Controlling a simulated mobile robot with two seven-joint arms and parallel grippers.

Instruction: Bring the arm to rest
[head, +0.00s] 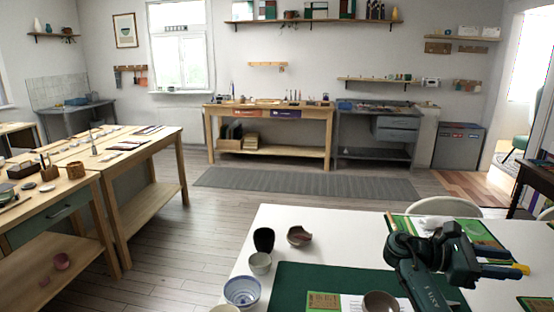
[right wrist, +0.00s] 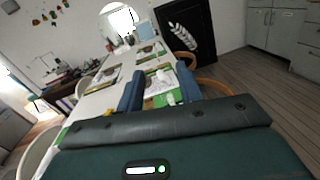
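My right arm reaches in over the right part of the white table in the head view. Its gripper (head: 508,262) is above the tabletop and points to the right. In the right wrist view the two blue fingers of this gripper (right wrist: 159,88) stand apart with nothing held between them. My left gripper is in neither view.
The white table (head: 240,262) holds a green mat (head: 290,282), a black cup (head: 264,239), a blue-white bowl (head: 242,291), a broken bowl (head: 299,236) and a brown bowl (head: 381,302). Chairs stand along its sides. Wooden floor (head: 190,225) is clear left of it.

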